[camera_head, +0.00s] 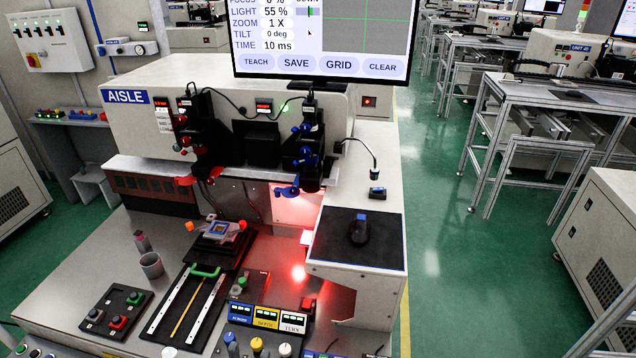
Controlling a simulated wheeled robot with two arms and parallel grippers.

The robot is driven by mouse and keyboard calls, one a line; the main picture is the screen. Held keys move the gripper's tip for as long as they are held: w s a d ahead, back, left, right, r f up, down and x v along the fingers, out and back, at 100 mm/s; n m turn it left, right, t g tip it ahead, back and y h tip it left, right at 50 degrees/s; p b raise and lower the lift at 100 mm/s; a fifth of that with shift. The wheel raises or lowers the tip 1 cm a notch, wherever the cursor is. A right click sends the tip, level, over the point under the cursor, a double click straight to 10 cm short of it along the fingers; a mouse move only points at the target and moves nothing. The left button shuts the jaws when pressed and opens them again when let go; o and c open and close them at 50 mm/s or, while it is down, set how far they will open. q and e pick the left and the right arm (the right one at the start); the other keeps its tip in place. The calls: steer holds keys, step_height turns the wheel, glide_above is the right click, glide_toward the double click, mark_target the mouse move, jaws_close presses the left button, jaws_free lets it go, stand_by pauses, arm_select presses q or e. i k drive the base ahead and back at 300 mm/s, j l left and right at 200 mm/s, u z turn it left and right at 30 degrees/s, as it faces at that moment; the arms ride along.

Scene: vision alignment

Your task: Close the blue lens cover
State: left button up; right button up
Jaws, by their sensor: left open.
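The blue lens cover (287,190) hangs at the lower end of the right lens unit (311,178). It juts out to the left of the dark barrel rather than lying under it, so it looks swung open. My left gripper (24,346) shows only in small part at the lower left corner. It is open, empty and far from the cover. My right gripper is not in view.
Red covers (186,181) sit under the left lens unit. A stage with a chip (219,229), a green handle (205,271), a cup (151,265) and button boxes (117,311) occupy the bench. A black pad with a knob (359,230) stands right. The monitor (320,66) hangs above.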

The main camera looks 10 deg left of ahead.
mark_target(285, 192)
steer(key=k+j, duration=0.1)
steer(key=j, duration=0.8)
steer(key=k+j, duration=0.15)
steer(key=j, duration=0.35)
steer(key=i+j+z, duration=0.1)
steer(key=i+z, duration=0.3)
steer(key=i, duration=0.25)
